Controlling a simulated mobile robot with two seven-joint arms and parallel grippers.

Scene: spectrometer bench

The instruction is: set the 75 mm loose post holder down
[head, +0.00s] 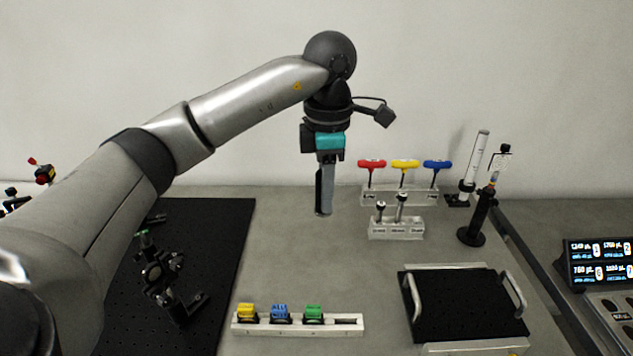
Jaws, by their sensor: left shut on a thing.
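My left gripper (324,208) hangs pointing down in the middle of the head view, above the grey bench and left of the clear racks. It is shut on a narrow upright thing, taken to be the 75 mm loose post holder (318,192). Only a dark strip of it shows along the fingers, and the rest is hidden. The gripper appears to be above the bench top; the exact gap to the bench cannot be told. My right gripper is not in view.
A clear rack (396,232) holds two short posts, with red, yellow and blue hex drivers behind it. A black post stand (472,237) is at right. A handled black breadboard (465,305), a white strip with coloured parts (262,328) and a large black breadboard (222,235) surround open bench.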

